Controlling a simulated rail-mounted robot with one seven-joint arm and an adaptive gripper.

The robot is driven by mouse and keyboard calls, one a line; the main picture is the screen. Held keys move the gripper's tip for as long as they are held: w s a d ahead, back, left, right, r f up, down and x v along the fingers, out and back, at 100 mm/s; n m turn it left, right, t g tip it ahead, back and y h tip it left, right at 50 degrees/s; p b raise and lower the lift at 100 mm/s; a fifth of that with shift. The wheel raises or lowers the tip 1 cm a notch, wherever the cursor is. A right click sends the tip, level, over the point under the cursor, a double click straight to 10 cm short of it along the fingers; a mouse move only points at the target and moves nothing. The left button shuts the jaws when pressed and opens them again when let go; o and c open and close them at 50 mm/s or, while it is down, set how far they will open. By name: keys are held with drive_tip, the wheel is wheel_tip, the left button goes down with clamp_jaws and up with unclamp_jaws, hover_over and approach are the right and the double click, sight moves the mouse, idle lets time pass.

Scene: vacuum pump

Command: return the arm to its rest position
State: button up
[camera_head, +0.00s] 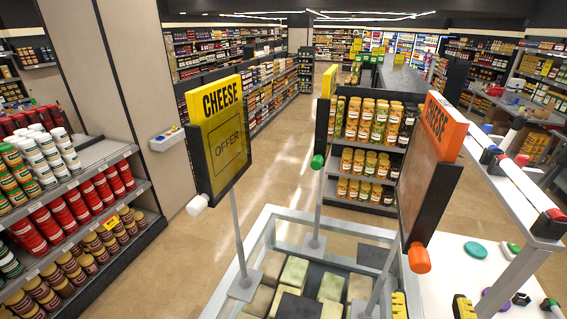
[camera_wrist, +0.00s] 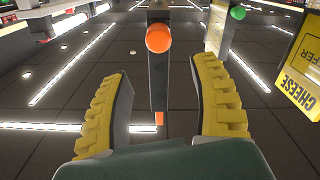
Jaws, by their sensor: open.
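Beyond the fingertips is an orange round knob (camera_wrist: 165,37) on a dark sign frame. The same kind of orange knob (camera_head: 419,258) sits low on the orange sign in the head view. The rest of my arm is mostly out of frame.
A yellow CHEESE sign (camera_head: 220,135) on a pole stands left of centre, with a white knob (camera_head: 197,204). The signs stand at a grey-framed case (camera_head: 262,222) of blocks. A white table (camera_head: 455,255) is at right. Jar shelves stand behind. Open floor (camera_head: 185,245) lies left.

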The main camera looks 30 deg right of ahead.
drive_tip(key=w+a+r+n+t+y, duration=0.2)
drive_tip(key=w+a+r+t+y, duration=0.1)
drive_tip(key=a, duration=0.5)
drive_tip(key=w+a+r+n+t+y, duration=0.2)
drive_tip(key=w+a+r+t+y, duration=0.2)
drive_tip(key=w+a+r+y, duration=0.2)
drive_tip(key=w+a+r+n+t+y+p, duration=0.1)
drive_tip(key=w+a+r+n+t+y, duration=0.1)
drive_tip(key=a, duration=0.8)
drive_tip(key=w+r+t+y, duration=0.1)
drive_tip(key=w+r+y, duration=0.1)
drive_tip(key=w+r, duration=0.1)
drive_tip(key=shift+r+n+t+y, duration=0.3)
drive_tip(key=shift+r+n+t, duration=0.1)
drive_tip(key=shift+r, duration=0.35)
drive_tip(key=shift+d, duration=0.1)
